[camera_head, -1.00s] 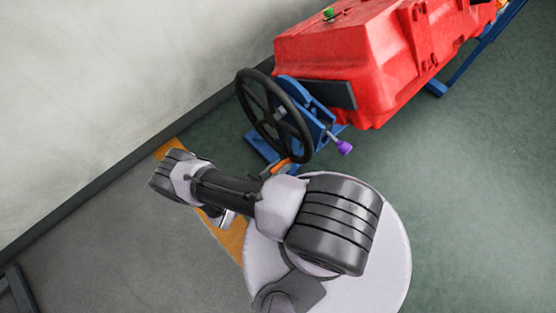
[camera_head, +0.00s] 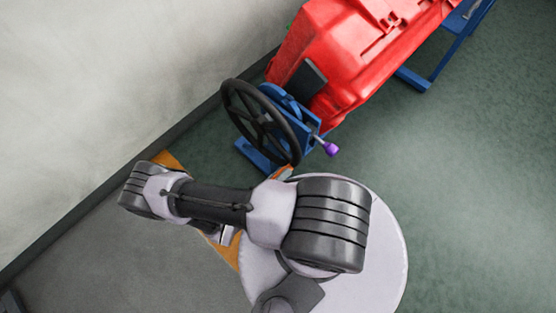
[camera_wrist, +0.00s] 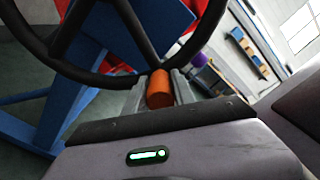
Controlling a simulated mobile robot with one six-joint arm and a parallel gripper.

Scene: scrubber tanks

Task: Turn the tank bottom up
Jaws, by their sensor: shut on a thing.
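The red tank (camera_head: 350,50) lies tilted in a blue stand (camera_head: 310,133) at the top of the head view, with a dark plate (camera_head: 307,79) on its near end. A black handwheel (camera_head: 262,122) is at that end. My gripper is shut on an orange handle (camera_wrist: 159,87) at the rim. A purple knob (camera_head: 330,149) juts from the stand beside the wheel; it also shows in the wrist view (camera_wrist: 200,60). My arm hides the gripper in the head view.
A pale wall (camera_head: 110,90) with a dark skirting runs along the left, close to the wheel. An orange floor stripe (camera_head: 168,160) passes under my arm. Green floor (camera_head: 480,200) is clear to the right. Shelving (camera_wrist: 250,55) stands far off in the wrist view.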

